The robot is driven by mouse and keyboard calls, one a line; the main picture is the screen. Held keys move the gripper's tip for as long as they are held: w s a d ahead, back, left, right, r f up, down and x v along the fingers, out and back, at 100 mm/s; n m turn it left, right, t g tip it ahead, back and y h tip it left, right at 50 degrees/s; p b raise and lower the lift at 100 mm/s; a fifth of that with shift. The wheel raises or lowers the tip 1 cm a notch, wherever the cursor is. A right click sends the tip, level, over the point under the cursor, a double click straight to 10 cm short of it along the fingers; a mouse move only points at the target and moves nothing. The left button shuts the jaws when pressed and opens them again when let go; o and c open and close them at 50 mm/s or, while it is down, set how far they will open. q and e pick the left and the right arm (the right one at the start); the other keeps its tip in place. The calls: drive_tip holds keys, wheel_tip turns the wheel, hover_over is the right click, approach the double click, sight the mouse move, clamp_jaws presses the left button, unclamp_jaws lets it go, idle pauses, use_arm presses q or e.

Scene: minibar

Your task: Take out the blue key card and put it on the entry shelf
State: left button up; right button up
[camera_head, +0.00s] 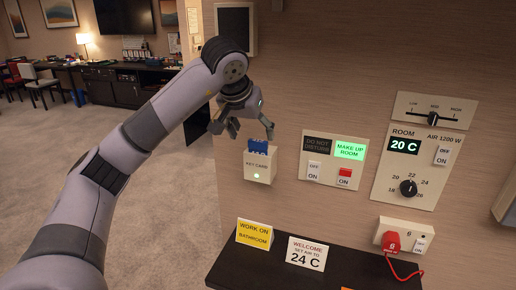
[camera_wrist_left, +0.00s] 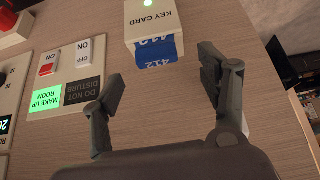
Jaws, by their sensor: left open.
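The blue key card (camera_head: 258,146) sticks out of the top of the white key card holder (camera_head: 259,168) on the wall, and a green light shows on the holder. In the left wrist view the card (camera_wrist_left: 158,52) sits in the holder (camera_wrist_left: 152,18) with "412" printed on it. My left gripper (camera_head: 240,125) is open and empty, just above and to the left of the card; its fingers (camera_wrist_left: 165,85) are spread and apart from the card. The black entry shelf (camera_head: 235,268) is below the holder. My right gripper is not in view.
A yellow "work on bathroom" sign (camera_head: 254,234) and a white "welcome" sign (camera_head: 306,253) stand on the shelf. A switch panel (camera_head: 333,160) and a room thermostat panel (camera_head: 423,165) are right of the holder. A red plug (camera_head: 391,241) with a cord hangs over the shelf's right part.

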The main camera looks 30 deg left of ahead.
sight(257, 142)
use_arm(q)
drive_tip(key=x, duration=0.1)
drive_tip(key=p+x, duration=0.1)
drive_tip(key=x, duration=0.2)
drive_tip(key=shift+w+d+f, duration=0.1)
drive_tip(key=shift+d+f, duration=0.05)
drive_tip(key=shift+d, duration=0.05)
drive_tip(key=shift+w+f, duration=0.25)
drive_tip(key=shift+f, duration=0.1)
drive_tip(key=shift+s, duration=0.1)
drive_tip(key=shift+c, duration=0.8)
drive_tip(key=c, duration=0.8)
